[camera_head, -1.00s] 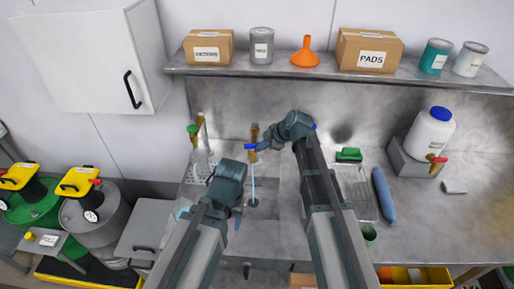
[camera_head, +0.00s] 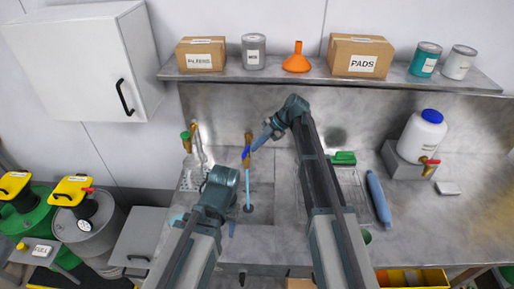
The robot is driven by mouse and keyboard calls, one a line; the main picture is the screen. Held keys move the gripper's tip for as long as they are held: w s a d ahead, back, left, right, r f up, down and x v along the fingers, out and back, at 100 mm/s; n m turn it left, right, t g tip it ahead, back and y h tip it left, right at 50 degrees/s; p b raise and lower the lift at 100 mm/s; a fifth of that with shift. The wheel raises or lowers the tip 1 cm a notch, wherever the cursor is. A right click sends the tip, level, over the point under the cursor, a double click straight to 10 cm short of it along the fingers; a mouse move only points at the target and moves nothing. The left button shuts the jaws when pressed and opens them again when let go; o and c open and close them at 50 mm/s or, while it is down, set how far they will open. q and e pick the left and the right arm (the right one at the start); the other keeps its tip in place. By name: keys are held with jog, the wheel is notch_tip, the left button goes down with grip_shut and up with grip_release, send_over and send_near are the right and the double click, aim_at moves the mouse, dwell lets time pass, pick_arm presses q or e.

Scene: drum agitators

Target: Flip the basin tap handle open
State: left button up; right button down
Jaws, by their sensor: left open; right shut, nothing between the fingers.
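The basin tap (camera_head: 248,138) is a brass fitting standing at the back of the sink basin (camera_head: 262,215). Its small blue handle (camera_head: 246,153) is slanted and steep in the picture. A thin pale blue stream (camera_head: 247,186) runs from below the tap down to the dark drain (camera_head: 248,208). My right gripper (camera_head: 261,141) is shut and empty, its tips just right of the tap; I cannot tell if they touch the handle. My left gripper (camera_head: 232,229) is open and empty, low over the basin's front left, pointing down.
A bottle with a green cap (camera_head: 186,141) stands left of the tap. A green sponge (camera_head: 343,158), a wire rack (camera_head: 352,190) and a blue cylinder (camera_head: 378,198) lie right of the basin. A shelf (camera_head: 330,76) with boxes, cans and an orange funnel (camera_head: 297,60) is above.

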jog(key=shift+w+a, duration=0.2)
jog(key=shift+w, duration=0.4)
jog(key=shift+w+a, duration=0.2)
jog(key=shift+w, duration=0.05)
dwell(0.5)
